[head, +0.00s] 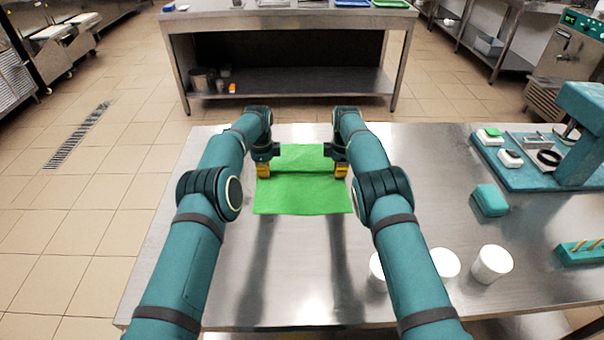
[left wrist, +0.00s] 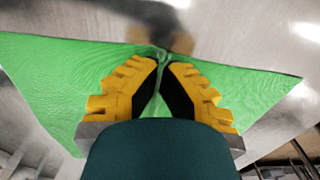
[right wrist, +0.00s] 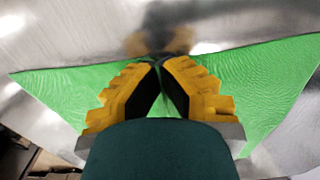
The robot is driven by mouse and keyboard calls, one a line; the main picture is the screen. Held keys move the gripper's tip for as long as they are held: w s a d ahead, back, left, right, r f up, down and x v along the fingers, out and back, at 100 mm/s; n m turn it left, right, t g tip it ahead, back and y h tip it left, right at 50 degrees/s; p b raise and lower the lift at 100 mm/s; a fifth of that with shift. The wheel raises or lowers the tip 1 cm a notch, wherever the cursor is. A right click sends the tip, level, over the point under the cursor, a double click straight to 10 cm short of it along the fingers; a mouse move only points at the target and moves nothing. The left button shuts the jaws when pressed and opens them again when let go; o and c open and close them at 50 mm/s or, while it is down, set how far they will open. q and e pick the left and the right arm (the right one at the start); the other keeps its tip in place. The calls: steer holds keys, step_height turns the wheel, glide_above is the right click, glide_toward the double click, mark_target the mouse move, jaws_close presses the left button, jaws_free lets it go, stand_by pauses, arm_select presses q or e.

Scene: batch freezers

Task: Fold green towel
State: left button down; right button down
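The green towel (head: 302,195) lies on the steel table, with a line or edge running across it between my grippers. My left gripper (head: 263,171) is at its left side and my right gripper (head: 342,171) at its right side. In the left wrist view, the yellow fingers (left wrist: 161,58) are closed with green cloth (left wrist: 60,80) pinched between the tips. In the right wrist view, the fingers (right wrist: 159,60) likewise pinch the cloth (right wrist: 262,85) close to an edge. Whether the held edge is lifted off the table is hard to tell.
White cups (head: 492,264) stand right of my right forearm, one partly hidden by it. A teal box (head: 489,200) and a teal station (head: 540,165) with small items are further right. The table (head: 215,285) is bare around the towel. Another steel table (head: 290,22) stands behind.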

steer(key=shift+s+f, duration=0.1)
steer(key=shift+s, duration=0.05)
